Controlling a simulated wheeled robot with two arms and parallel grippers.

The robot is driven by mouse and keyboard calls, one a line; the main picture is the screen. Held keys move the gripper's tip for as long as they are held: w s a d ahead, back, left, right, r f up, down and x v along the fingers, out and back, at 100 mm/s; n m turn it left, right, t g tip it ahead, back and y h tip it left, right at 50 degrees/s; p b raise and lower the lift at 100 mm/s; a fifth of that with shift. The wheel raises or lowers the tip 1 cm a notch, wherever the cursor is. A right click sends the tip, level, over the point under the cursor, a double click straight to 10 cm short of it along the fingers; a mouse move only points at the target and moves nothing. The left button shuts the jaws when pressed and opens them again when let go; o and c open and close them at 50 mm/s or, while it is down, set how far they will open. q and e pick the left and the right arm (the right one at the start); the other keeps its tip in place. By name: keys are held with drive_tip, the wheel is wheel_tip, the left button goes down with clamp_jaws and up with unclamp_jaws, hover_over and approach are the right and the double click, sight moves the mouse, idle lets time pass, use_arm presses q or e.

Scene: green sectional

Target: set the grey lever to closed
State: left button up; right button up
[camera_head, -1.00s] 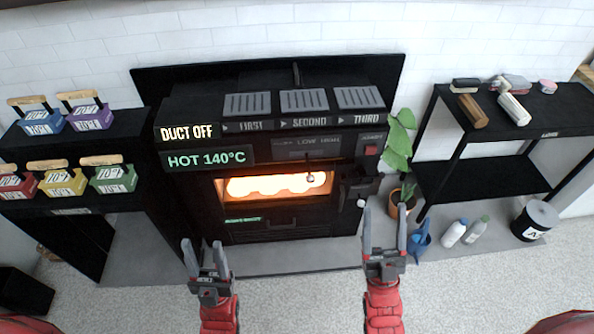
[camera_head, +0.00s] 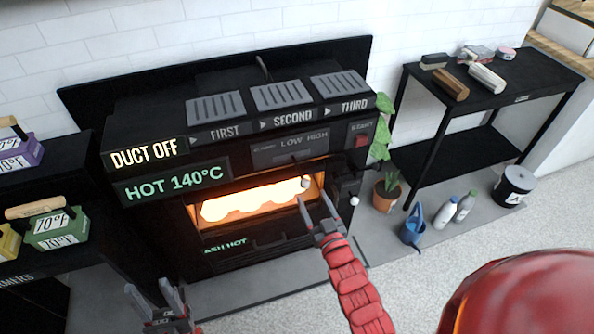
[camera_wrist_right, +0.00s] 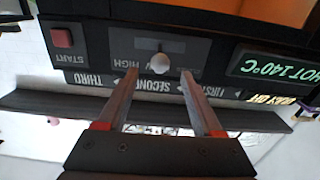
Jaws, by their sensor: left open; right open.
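No part is labelled as the grey lever, and I cannot tell which it is. A pale grey round knob (camera_head: 305,183) shows before the stove opening; what looks like the same knob is at the LOW HIGH panel in the right wrist view (camera_wrist_right: 160,62). A second pale knob (camera_head: 354,201) is at the stove's right side. A thin dark rod (camera_head: 263,66) stands behind the top vents. My right gripper (camera_head: 316,204) is open near the first knob, its fingers on either side of it in the wrist view (camera_wrist_right: 160,78). My left gripper (camera_head: 150,292) is open and empty at lower left.
The black stove (camera_head: 215,250) has a glowing opening and signs reading DUCT OFF (camera_head: 144,154) and HOT 140°C. A red START button (camera_head: 361,140) is at its right. A shelf (camera_head: 440,90), plant (camera_head: 387,190) and blue watering can (camera_head: 412,228) stand further right.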

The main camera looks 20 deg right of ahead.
sight(299, 169)
drive_tip(key=w, duration=1.2)
drive_tip(key=shift+a, duration=0.2)
clamp_jaws()
idle(0.9)
